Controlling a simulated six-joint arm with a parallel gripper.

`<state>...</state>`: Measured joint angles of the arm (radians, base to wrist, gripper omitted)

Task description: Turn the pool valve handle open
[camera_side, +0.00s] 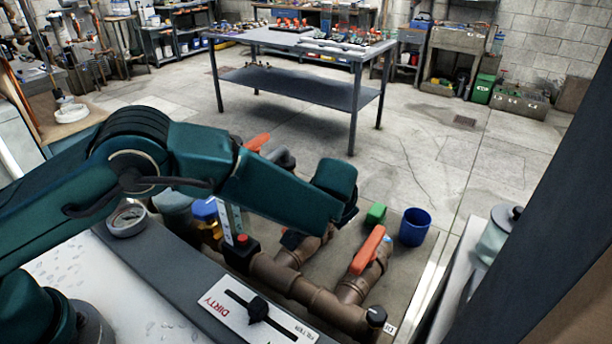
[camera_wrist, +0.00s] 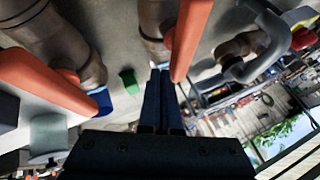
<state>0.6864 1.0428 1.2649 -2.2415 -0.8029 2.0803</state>
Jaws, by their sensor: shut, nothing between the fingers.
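An orange valve handle (camera_side: 368,250) sits on a brown pipe at the right of the pit in the side view. Another orange handle (camera_side: 257,142) shows behind my arm. In the wrist view, one orange handle (camera_wrist: 190,35) lies just right of my fingertips, and a second long orange handle (camera_wrist: 45,85) is at the left. My gripper (camera_wrist: 160,75) is shut and empty, its two fingers side by side. I cannot tell whether they touch the handle on the right. In the side view my arm hides most of my gripper and the pipework behind it.
A blue bucket (camera_side: 415,227) and a green block (camera_side: 376,213) stand beyond the pipes. A panel marked DIRTY and FILTER (camera_side: 255,312) with a black knob lies in front. A grey workbench (camera_side: 300,88) stands farther back on open floor.

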